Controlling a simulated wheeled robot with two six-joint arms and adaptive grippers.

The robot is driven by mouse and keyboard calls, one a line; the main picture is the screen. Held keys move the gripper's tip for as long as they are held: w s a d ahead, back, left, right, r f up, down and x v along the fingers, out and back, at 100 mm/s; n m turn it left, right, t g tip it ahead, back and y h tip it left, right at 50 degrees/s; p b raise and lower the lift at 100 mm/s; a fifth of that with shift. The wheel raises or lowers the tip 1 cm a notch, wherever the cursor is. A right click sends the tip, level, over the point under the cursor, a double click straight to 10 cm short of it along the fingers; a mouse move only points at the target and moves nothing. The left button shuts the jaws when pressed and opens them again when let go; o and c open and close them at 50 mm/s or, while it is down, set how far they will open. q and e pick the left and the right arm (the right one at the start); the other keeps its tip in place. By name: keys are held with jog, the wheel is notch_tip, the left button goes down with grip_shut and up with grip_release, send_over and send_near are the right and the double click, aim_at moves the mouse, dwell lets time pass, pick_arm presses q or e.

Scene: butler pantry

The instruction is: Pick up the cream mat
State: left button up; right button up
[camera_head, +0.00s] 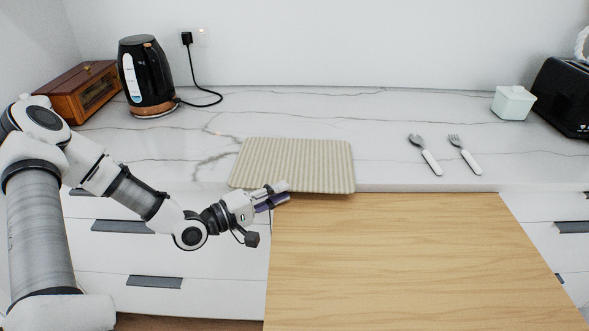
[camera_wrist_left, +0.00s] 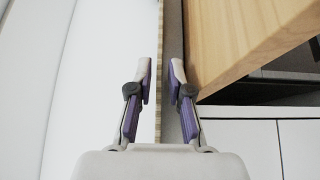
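The cream mat (camera_head: 300,163) is a ribbed rectangle lying flat on the marble counter, its front edge overhanging the counter's front edge slightly. A thin ribbed beige strip, the mat's edge (camera_wrist_left: 158,110), runs through that gap. I cannot tell whether either finger touches the mat. My right gripper is in neither view.
A wooden table (camera_head: 400,260) stands in front of the counter, close to my left gripper. A fork (camera_head: 465,155) and spoon (camera_head: 425,155) lie right of the mat. A kettle (camera_head: 147,75), wooden box (camera_head: 85,90), white jar (camera_head: 513,102) and black toaster (camera_head: 565,97) stand farther back.

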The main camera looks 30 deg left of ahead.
pick_arm(q)
jog(key=x, duration=0.2)
jog(key=shift+w+d, duration=0.2)
grip_shut()
jog(key=shift+r, duration=0.1)
